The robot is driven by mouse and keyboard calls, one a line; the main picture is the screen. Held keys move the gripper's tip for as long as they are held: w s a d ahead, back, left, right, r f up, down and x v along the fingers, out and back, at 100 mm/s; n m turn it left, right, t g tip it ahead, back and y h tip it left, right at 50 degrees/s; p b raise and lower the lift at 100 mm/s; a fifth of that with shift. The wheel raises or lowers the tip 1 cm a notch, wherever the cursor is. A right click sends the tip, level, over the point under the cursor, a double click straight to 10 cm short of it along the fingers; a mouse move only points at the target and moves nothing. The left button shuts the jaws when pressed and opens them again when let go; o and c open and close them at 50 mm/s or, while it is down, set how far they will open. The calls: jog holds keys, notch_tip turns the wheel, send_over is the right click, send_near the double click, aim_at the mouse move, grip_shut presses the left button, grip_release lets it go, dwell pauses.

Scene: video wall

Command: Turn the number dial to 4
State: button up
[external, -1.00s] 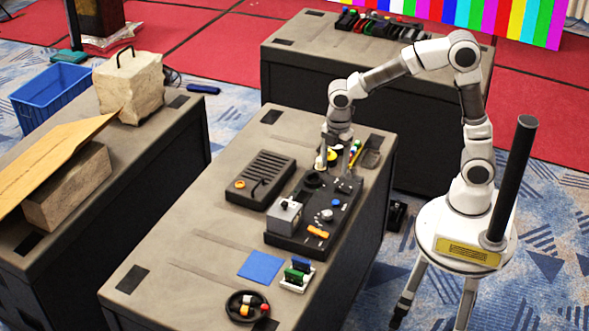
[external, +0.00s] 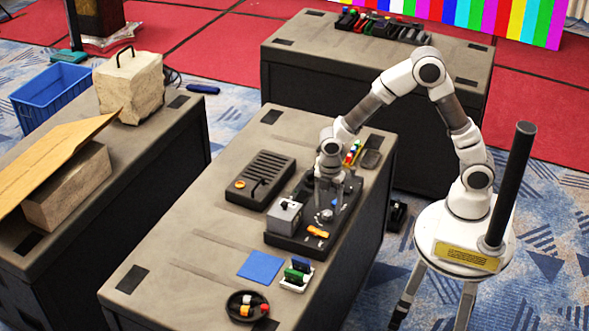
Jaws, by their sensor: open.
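A black control panel (external: 285,243) lies on the near part of the middle table. A small pale round dial (external: 326,215) sits on it, left of centre, above an orange handle (external: 317,231). I take this to be the number dial; its numbers and pointer are too small to read. My gripper (external: 328,206) points down over the panel with its fingers apart, right at the dial. I cannot tell whether the fingers touch the dial or stand just above it. The gripper hides the panel's black knob and part of the blue button.
A grey box (external: 285,215) stands on the panel's left side. A dark slotted unit (external: 261,180) lies to its left. Coloured pieces (external: 352,153) and a dark tray (external: 371,159) lie behind. A blue square (external: 261,266) and a round black bowl (external: 247,306) are in front.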

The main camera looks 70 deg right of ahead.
aim_at(327, 215)
jog(key=shift+f, duration=1.5)
jog(key=shift+c, duration=0.2)
grip_shut()
